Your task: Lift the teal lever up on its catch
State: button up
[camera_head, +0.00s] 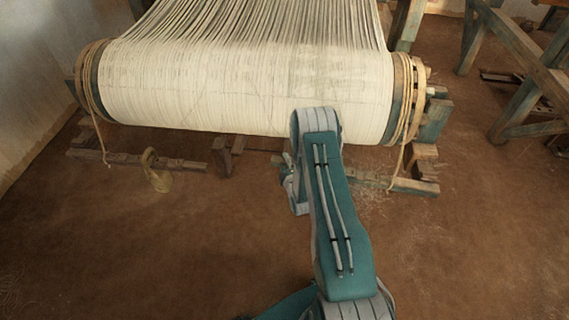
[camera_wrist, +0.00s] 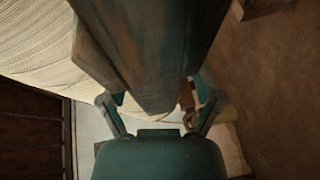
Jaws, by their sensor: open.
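A worn wooden bar with faded teal paint (camera_wrist: 155,45) fills the upper middle of the wrist view. It looks like the teal lever, but I cannot be sure. My gripper (camera_wrist: 160,108) is open, with one finger on each side of the bar's near end. I cannot tell whether the fingers touch it. In the camera_head view my arm reaches to the front of the cloth roll, and my gripper is hidden behind it. The lever and its catch cannot be made out there.
A wide roll of pale cloth and warp threads (camera_head: 240,90) spans the loom. Low wooden beams (camera_head: 130,159) lie under it, with a brass-coloured weight (camera_head: 158,178) at the left. Loom timbers (camera_head: 530,75) stand at the right. The brown floor in front is clear.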

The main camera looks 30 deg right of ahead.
jog(key=v, duration=1.2)
jog(key=w+r+m+g, duration=0.2)
jog(key=w+r, duration=0.5)
jog(key=r, duration=0.3)
jog(key=s+a+r+m+g+y, duration=0.1)
jog(key=a+r+m+g, duration=0.15)
jog(key=r, duration=0.45)
jog(key=s+a+r+m+g, duration=0.1)
jog(key=a+r, duration=0.2)
jog(key=r, duration=0.4)
jog(key=s+a+r+m+g, duration=0.1)
jog(key=s+a+r+m, duration=0.1)
jog(key=s+r, duration=0.3)
jog(key=s+a+r+m+g+y, duration=0.1)
jog(key=s+a+r+m+g, duration=0.1)
jog(key=s, duration=1.1)
jog(key=s+a+r+m+g, duration=0.2)
jog(key=s+a+r+m, duration=0.2)
jog(key=s+r, duration=0.5)
jog(key=shift+a+y, duration=0.4)
jog(key=shift+a, duration=0.65)
